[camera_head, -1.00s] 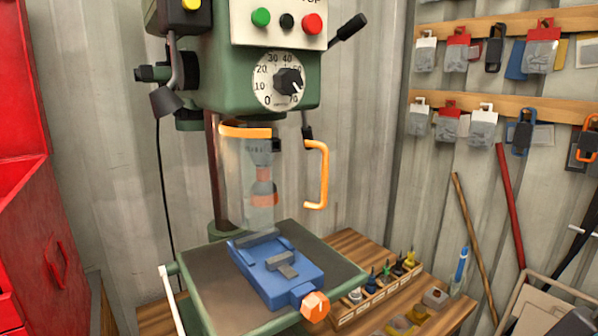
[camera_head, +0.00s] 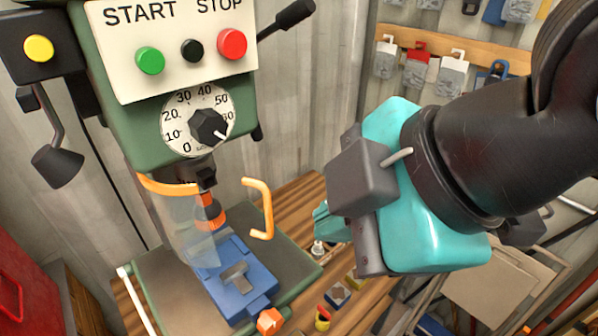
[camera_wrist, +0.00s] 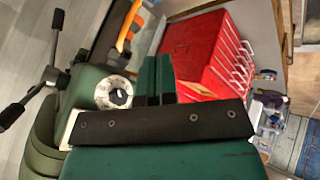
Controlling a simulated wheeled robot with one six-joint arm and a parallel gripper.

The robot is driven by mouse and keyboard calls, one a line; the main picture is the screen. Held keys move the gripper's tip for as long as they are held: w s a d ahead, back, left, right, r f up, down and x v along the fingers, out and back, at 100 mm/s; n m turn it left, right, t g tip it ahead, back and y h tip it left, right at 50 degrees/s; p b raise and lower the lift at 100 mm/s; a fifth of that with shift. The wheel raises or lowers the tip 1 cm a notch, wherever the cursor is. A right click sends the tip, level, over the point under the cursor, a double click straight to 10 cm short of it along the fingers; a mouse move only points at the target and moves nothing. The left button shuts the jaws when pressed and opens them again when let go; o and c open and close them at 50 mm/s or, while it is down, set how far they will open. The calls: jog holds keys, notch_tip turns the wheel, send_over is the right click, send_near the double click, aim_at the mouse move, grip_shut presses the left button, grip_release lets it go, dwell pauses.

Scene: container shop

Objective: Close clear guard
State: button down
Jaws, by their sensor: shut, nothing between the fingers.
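The clear guard (camera_head: 187,238) is a see-through curved shell with an orange top rim. It hangs below the drill press head, left of and partly over the chuck (camera_head: 209,212). Its orange handle (camera_head: 266,208) stands out to the right of the chuck, over the press table. My gripper (camera_head: 322,222) is teal and to the right of the handle in the head view, apart from it in the picture; the depth between them is hard to tell. The wrist view shows its fingers (camera_wrist: 154,80) together and empty. An orange part near the top there is partly hidden.
The green drill press head (camera_head: 140,140) carries buttons and a dial. A blue vise (camera_head: 238,285) with an orange knob sits on the press table below the guard. The wooden bench (camera_head: 295,215) holds small bits and blocks. A red cabinet (camera_wrist: 205,55) shows in the wrist view.

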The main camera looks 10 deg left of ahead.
aim_at(213, 215)
jog(key=b+x, duration=0.3)
jog(key=b, duration=0.7)
jog(key=shift+s+d+f+b, duration=0.1)
jog(key=shift+d+b, duration=0.05)
jog(key=shift+b, duration=0.2)
jog(key=shift+f+b, duration=0.1)
jog(key=shift+b, duration=0.6)
jog(key=w+a+f+p, duration=0.4)
jog(key=w+a+f, duration=0.1)
jog(key=shift+w+a+f+p, duration=0.15)
jog(key=shift+w+a+p, duration=0.15)
jog(key=shift+w+p, duration=0.05)
